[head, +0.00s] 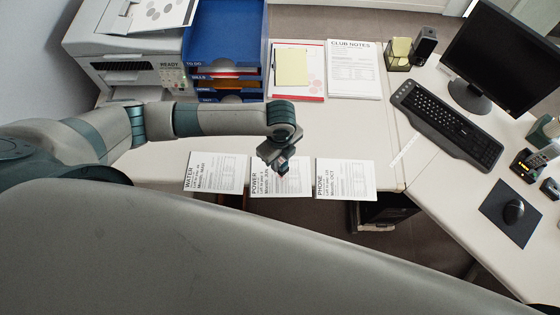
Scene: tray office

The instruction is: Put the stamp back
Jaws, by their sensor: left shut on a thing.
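My left gripper (281,168) points down over the middle paper, headed POWER (268,186). It is shut on a small dark thing, probably the stamp, mostly hidden by the fingers. A bit of red shows near the fingertips. I cannot tell whether it touches the paper. The WATER paper (203,177) lies to the left and the PHONE paper (345,182) to the right, both flat near the desk's front edge. My right gripper is not in view.
A blue tray stack (226,45) and a printer (128,50) stand at the back left. Club notes (353,72) lie behind the arm. Desk between papers and keyboard is mostly clear.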

